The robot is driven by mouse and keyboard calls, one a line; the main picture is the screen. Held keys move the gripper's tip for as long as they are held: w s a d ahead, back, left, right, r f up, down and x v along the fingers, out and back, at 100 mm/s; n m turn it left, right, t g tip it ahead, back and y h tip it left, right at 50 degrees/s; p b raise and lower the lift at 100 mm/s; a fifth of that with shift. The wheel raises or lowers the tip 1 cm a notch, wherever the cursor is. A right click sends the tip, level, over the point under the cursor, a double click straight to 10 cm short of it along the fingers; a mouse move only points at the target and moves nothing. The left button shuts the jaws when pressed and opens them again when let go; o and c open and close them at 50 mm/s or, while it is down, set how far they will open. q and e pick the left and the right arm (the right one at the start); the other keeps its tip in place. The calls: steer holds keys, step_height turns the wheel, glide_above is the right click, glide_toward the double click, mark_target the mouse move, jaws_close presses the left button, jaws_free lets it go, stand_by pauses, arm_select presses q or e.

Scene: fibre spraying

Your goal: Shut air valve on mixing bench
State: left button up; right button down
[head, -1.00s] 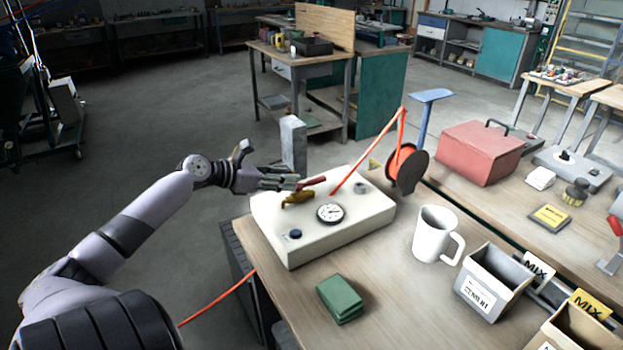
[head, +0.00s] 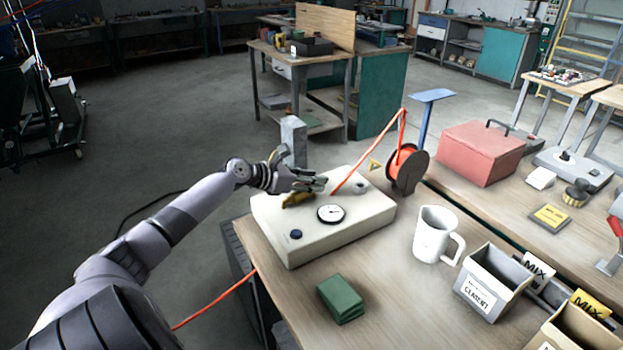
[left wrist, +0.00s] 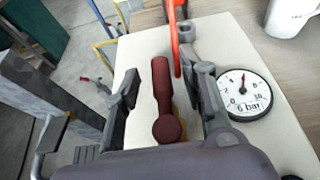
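The air valve has a dark red handle (left wrist: 163,95) and a brass body (head: 297,200). It sits on a cream box (head: 345,240) at the bench's far left corner. My left gripper (head: 316,183) is over the box at the valve and hides most of the handle in the head view. In the left wrist view the open fingers (left wrist: 162,75) stand on either side of the handle, with gaps visible. A round gauge marked bar (left wrist: 246,92) is on the box; it also shows in the head view (head: 330,214). My right gripper is not in view.
An orange hose (head: 370,155) rises from the box to a reel (head: 408,170). A grey post (head: 293,143) stands behind the gripper. A white mug (head: 432,235), green pads (head: 340,298) and a grey bin (head: 490,290) are on the bench (head: 390,300).

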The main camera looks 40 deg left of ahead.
arm_select(q)
steer(key=shift+c, duration=0.3)
jaws_close()
stand_by(0.6)
